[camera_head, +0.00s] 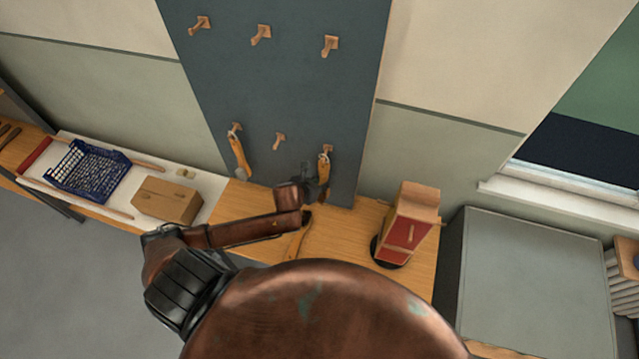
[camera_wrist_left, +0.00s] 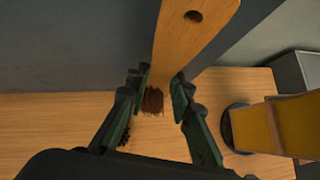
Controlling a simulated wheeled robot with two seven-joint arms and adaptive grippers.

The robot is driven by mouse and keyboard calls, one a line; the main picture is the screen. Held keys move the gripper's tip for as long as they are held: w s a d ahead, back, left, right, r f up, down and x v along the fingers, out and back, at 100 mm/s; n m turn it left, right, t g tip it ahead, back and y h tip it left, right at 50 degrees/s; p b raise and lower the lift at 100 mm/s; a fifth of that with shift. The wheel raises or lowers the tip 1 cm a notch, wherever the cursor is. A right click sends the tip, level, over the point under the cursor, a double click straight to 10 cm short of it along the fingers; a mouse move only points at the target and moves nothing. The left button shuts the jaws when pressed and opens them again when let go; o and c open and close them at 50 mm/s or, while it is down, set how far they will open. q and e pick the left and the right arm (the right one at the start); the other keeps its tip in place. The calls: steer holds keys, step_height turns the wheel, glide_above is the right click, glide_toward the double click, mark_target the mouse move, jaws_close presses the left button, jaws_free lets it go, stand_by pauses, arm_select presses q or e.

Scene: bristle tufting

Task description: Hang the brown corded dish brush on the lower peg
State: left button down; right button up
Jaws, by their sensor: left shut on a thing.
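A dark board (camera_head: 270,100) on the wall carries three upper pegs and three lower pegs. My left gripper (camera_head: 312,182) is at the lower right peg (camera_head: 326,149), shut on a brush with an orange-brown wooden handle (camera_head: 323,171). In the left wrist view the fingers (camera_wrist_left: 160,92) flank this handle (camera_wrist_left: 195,40), which has a hole near its top and dark brown bristles below. A pale cord shows at the peg; I cannot tell if it loops around it. My right gripper is not in view.
Another brush (camera_head: 239,152) hangs by a cord on the lower left peg. The lower middle peg (camera_head: 279,140) is bare. A brush (camera_head: 297,240) lies on the bench. A red and wooden box (camera_head: 408,230) stands right; a blue basket (camera_head: 86,171) and carton (camera_head: 167,201) stand left.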

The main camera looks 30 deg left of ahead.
arm_select(q)
steer(key=c, duration=1.6)
jaws_free()
steer(key=shift+r, duration=0.1)
steer(key=shift+v, duration=3.45)
